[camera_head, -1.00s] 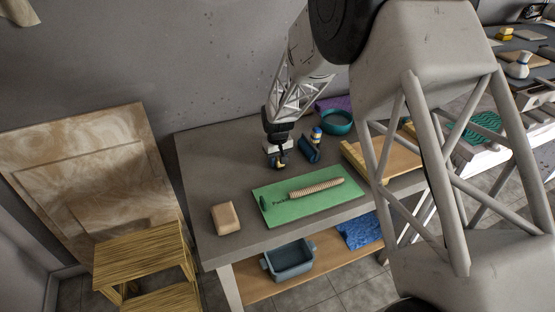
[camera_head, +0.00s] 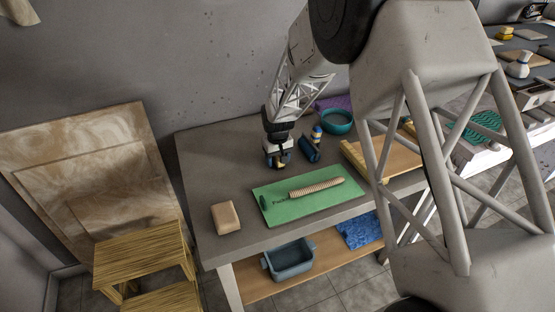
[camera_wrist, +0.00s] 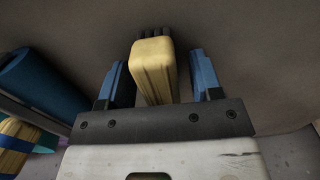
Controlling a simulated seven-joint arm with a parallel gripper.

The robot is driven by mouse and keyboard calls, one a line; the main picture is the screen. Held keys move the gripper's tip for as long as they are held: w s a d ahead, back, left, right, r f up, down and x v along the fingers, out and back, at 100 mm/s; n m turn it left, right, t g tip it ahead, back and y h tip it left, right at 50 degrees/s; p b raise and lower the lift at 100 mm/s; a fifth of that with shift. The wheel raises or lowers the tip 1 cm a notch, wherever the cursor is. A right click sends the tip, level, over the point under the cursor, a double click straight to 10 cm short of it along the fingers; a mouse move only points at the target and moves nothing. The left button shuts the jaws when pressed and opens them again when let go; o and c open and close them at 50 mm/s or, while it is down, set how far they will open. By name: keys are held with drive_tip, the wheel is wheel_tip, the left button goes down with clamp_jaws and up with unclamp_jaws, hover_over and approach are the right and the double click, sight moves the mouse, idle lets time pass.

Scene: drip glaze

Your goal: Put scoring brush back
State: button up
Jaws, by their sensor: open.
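The scoring brush (camera_wrist: 154,72), a pale yellow wooden block with dark bristles at its far end, shows in the wrist view. It lies between the two blue fingers of my gripper (camera_wrist: 160,78). The fingers are open, with a visible gap on each side of the brush. In the head view my gripper (camera_head: 278,163) is low over the back left part of the grey table (camera_head: 215,165). The brush is mostly hidden by the gripper there.
A dark blue cylinder (camera_head: 309,149) lies just right of my gripper, beside a blue and yellow item (camera_head: 316,134). A teal bowl (camera_head: 337,122) stands behind. In front are a green mat (camera_head: 300,208) with a ribbed tan roll (camera_head: 316,188) and a beige block (camera_head: 225,217).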

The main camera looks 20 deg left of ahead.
wheel_tip(320, 180, up, 12)
idle(0.6)
idle(0.9)
drive_tip(key=s+d+r+m, duration=0.1)
drive_tip(key=s+d+r, duration=0.4)
drive_tip(key=d, duration=0.5)
drive_tip(key=s+d+r+m+t, duration=0.1)
drive_tip(key=s+d+r+m, duration=0.15)
drive_tip(key=d+r, duration=0.6)
drive_tip(key=s+d+r+m, duration=0.1)
drive_tip(key=s+d+r, duration=0.35)
drive_tip(key=d, duration=0.75)
drive_tip(key=s+d+m, duration=0.2)
drive_tip(key=s+d, duration=0.7)
drive_tip(key=s, duration=0.4)
drive_tip(key=s+d+m+t, duration=0.1)
drive_tip(key=s+d+m, duration=0.1)
drive_tip(key=s+d, duration=0.8)
drive_tip(key=s+r, duration=0.1)
drive_tip(key=s, duration=0.1)
drive_tip(key=shift+s+d+m+t, duration=0.2)
drive_tip(key=shift+s+m+t, duration=0.1)
drive_tip(key=shift+s+m, duration=0.1)
